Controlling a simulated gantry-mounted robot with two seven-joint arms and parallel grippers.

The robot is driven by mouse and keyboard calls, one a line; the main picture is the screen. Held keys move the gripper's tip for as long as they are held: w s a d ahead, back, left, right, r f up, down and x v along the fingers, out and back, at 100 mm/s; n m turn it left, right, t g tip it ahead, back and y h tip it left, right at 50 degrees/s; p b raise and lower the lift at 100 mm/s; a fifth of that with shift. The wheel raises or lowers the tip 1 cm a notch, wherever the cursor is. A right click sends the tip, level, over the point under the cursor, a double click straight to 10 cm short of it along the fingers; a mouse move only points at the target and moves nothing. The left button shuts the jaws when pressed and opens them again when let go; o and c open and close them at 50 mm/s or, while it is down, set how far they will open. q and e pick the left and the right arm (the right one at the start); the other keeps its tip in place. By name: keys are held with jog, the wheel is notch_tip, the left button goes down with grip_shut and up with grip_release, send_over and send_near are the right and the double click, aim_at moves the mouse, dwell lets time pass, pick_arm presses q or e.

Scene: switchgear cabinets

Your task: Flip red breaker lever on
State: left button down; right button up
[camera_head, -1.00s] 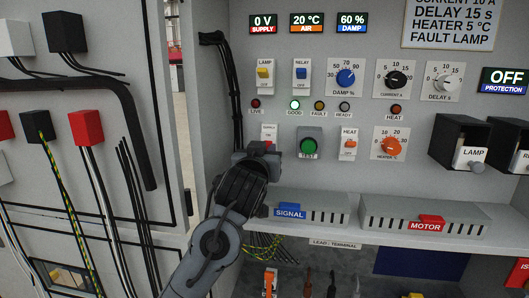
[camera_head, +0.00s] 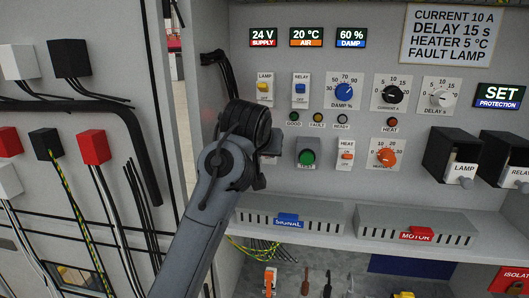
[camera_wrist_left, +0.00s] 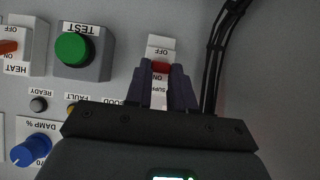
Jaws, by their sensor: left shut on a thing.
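The red breaker lever (camera_wrist_left: 160,67) sits on the white supply breaker (camera_wrist_left: 162,50), which shows upside down in the left wrist view with its OFF mark at the top. My left gripper (camera_wrist_left: 161,75) is shut on the lever, with a dark finger on either side of it. In the head view my left arm covers the breaker and most of the gripper. The supply display (camera_head: 263,38) reads 24 V. The protection display (camera_head: 499,97) reads SET. My right gripper is not in view.
The green TEST button (camera_head: 307,157) and the HEAT switch (camera_head: 346,155) are to the right of the breaker. Black cables (camera_wrist_left: 222,55) run close beside it. A vented shelf (camera_head: 300,216) juts out below. The LAMP module (camera_head: 460,172) stands out at the right.

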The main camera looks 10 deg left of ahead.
pick_arm(q)
jog(key=shift+w+r+g, duration=0.25)
jog(key=shift+r+g, duration=0.3)
jog(key=shift+g, duration=0.55)
jog(key=shift+w+g, duration=0.15)
jog(key=shift+g, duration=0.25)
jog(key=c, duration=1)
grip_release()
jog(key=shift+o, duration=0.2)
jog(key=shift+r, duration=0.1)
jog(key=d+b+v, duration=0.1)
jog(key=b+v, duration=0.2)
jog(key=v, duration=0.7)
jog(key=shift+s+a+r+b, duration=0.25)
jog(key=shift+a+r+b, duration=0.05)
jog(key=shift+a+b, duration=0.1)
